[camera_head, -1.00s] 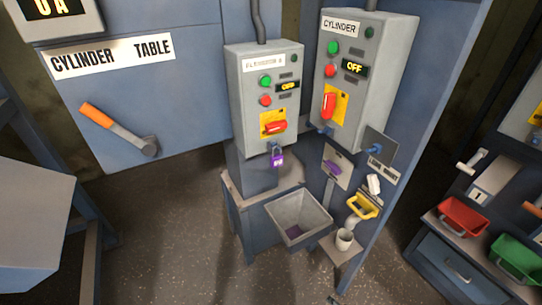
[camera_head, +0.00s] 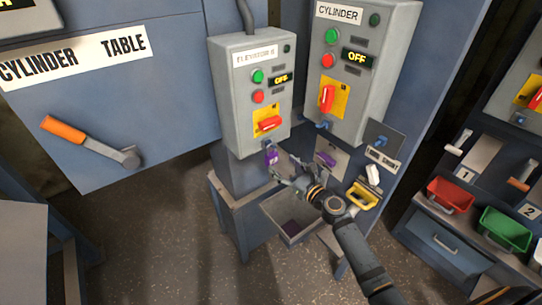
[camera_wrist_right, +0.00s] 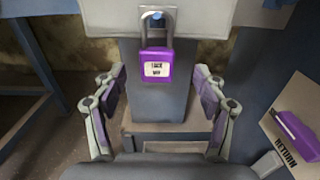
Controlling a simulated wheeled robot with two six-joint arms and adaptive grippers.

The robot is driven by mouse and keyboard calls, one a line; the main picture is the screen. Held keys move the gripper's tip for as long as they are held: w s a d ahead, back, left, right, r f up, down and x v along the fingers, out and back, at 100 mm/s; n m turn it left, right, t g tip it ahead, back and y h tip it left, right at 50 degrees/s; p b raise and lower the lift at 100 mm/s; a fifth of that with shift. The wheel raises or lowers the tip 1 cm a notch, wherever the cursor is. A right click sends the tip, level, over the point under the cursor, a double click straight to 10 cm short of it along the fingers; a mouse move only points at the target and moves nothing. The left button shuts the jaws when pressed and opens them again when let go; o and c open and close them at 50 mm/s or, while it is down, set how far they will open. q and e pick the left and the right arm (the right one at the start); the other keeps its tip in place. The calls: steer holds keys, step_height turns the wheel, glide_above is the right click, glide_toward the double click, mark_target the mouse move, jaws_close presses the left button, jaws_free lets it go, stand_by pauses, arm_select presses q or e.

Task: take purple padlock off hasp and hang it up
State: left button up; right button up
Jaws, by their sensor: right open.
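The purple padlock (camera_head: 271,157) hangs by its shackle from the hasp under the left control box (camera_head: 250,95). In the right wrist view the padlock (camera_wrist_right: 156,66) hangs upright with a white label, ahead of and between the fingers. My right gripper (camera_head: 284,172) is open and empty, just below and right of the padlock, apart from it. In the wrist view its two fingers (camera_wrist_right: 158,95) are spread wide. A second purple item (camera_head: 326,160) sits on a small plate to the right; it also shows in the wrist view (camera_wrist_right: 298,130) beside the word RETURN. My left gripper is not in view.
A yellow-handled item (camera_head: 361,196) is right of the gripper. The cylinder control box (camera_head: 357,70) is at upper right. Red (camera_head: 450,194) and green (camera_head: 505,229) bins stand at far right.

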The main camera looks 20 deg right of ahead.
mark_target(273, 154)
steer(key=shift+w+a, duration=0.2)
steer(key=shift+w, duration=0.2)
steer(key=shift+f, duration=0.1)
steer(key=x, duration=0.2)
steer(key=r+p+x, duration=0.1)
steer(key=x, duration=0.1)
steer(key=shift+w+a, duration=0.2)
steer(key=shift+w+a+f, duration=0.1)
steer(key=shift+w+a, duration=0.05)
steer(key=shift+w, duration=0.15)
steer(key=shift+s, duration=0.15)
steer(key=shift+c, duration=0.7)
steer(key=c, duration=1.2)
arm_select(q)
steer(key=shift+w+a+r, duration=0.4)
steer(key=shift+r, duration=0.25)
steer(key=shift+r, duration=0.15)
arm_select(e)
steer(key=shift+r, duration=0.25)
